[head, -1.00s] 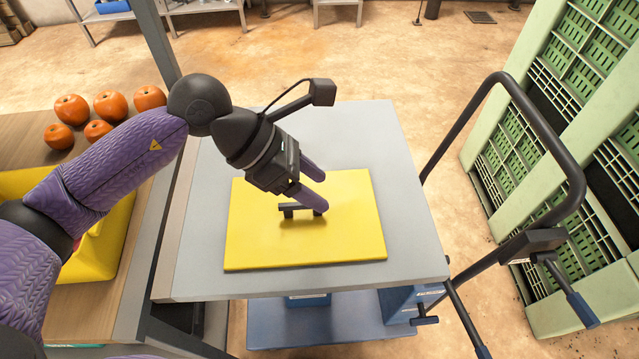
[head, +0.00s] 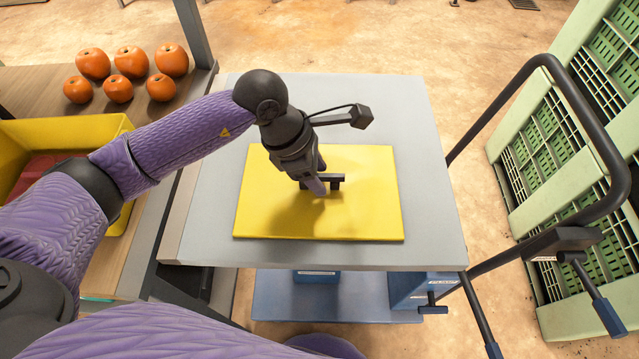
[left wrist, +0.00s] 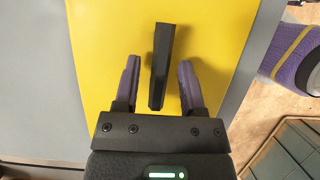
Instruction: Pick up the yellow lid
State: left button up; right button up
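The yellow lid (head: 365,215) lies flat on the grey tabletop of a cart. Its dark bar handle (head: 335,179) stands up near the middle. My left gripper (head: 318,187) is above the lid at the handle, pointing down. In the left wrist view the left gripper (left wrist: 158,85) is open, with one purple finger on each side of the handle (left wrist: 161,66) and a gap on both sides. The yellow lid (left wrist: 215,25) fills much of that view. My right gripper is not seen in either view.
A grey cart top (head: 420,150) surrounds the lid with free room. A yellow crate (head: 70,127) and several orange-red fruits (head: 130,62) are on the wooden table at left. A black tubular cart handle (head: 570,85) and green crates (head: 530,170) stand at right.

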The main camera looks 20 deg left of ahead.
pick_arm(q)
grip_shut()
